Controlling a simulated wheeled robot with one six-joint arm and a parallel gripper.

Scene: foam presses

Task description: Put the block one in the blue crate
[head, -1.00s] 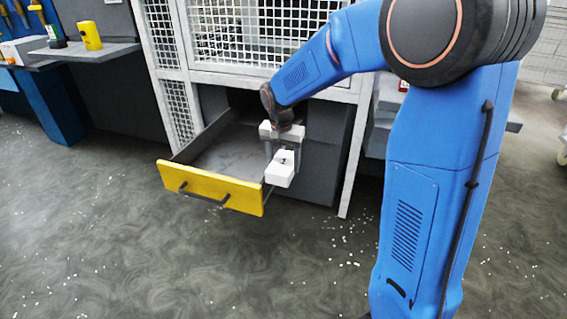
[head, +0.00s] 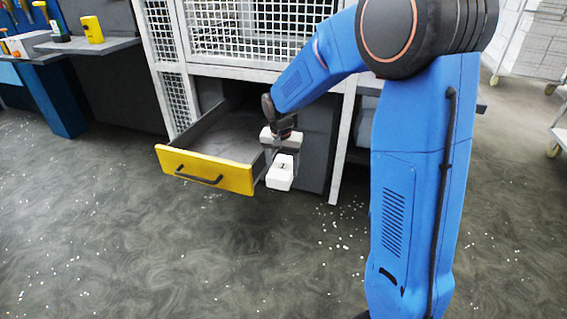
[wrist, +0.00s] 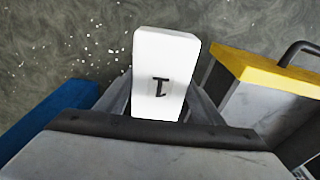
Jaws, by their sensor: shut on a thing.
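The white block one (head: 280,177), marked with a black 1, is in my gripper (head: 282,146) just right of the open drawer, above the floor. In the wrist view, block one (wrist: 163,60) sits between the two fingers of my gripper (wrist: 158,104), its numbered face toward the camera. My gripper is shut on it. I make out no blue crate for certain. A blue surface shows at the lower left of the wrist view, but I cannot tell what it is.
The yellow-fronted drawer (head: 205,171) stands pulled out from the white-framed machine (head: 262,68) and looks empty. A grey shelf (head: 80,45) with a yellow cup (head: 92,30) is at the upper left. Wire racks (head: 535,50) stand at the upper right. The foreground floor is open, with white bits.

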